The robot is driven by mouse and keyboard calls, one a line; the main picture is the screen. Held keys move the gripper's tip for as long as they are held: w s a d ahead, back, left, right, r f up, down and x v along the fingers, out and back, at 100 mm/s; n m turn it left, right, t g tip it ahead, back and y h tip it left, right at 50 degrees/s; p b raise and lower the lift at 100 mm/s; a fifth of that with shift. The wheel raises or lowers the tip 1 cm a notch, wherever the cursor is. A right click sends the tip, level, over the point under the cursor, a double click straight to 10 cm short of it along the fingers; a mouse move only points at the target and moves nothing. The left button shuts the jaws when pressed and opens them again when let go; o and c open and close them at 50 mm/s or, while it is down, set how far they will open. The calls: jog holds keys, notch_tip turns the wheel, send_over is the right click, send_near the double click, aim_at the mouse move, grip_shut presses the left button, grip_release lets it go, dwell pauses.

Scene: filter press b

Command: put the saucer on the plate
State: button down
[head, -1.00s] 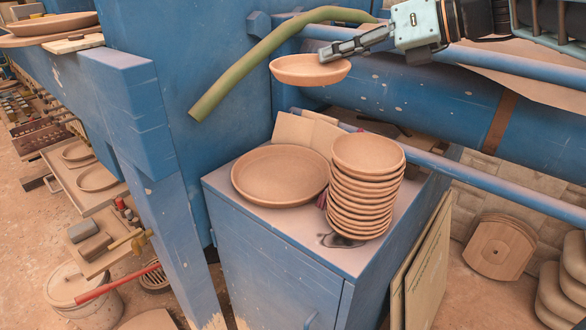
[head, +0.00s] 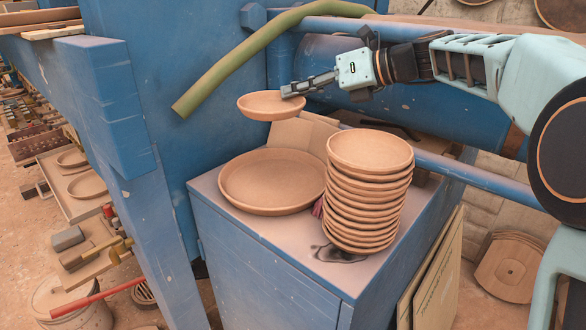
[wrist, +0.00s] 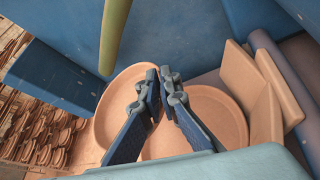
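A small terracotta-coloured saucer (head: 270,106) hangs in the air at the tip of my gripper (head: 296,88). The fingers are shut on its right rim in the head view. The saucer looks nearly level and is above and behind the wide shallow plate (head: 268,182), which lies empty on the blue cabinet top.
A tall stack of similar saucers (head: 368,190) stands right of the plate on the blue cabinet (head: 270,265). Flat tan boards (head: 300,136) lean behind the plate. A green hose (head: 250,52) and a blue rail (head: 440,165) run near the arm.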

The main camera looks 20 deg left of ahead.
aim_at(295, 171)
notch_tip(295, 171, down, 17)
jog(key=shift+r+b, duration=0.15)
jog(key=shift+b, duration=0.8)
jog(key=shift+f, duration=0.2)
jog(key=c, duration=2.5)
grip_release()
jog(key=shift+o, duration=0.4)
jog(key=shift+r, duration=0.2)
jog(key=v, duration=1.1)
jog(key=shift+d, duration=0.15)
jog(key=shift+d+r, duration=0.15)
jog(key=shift+d, duration=0.2)
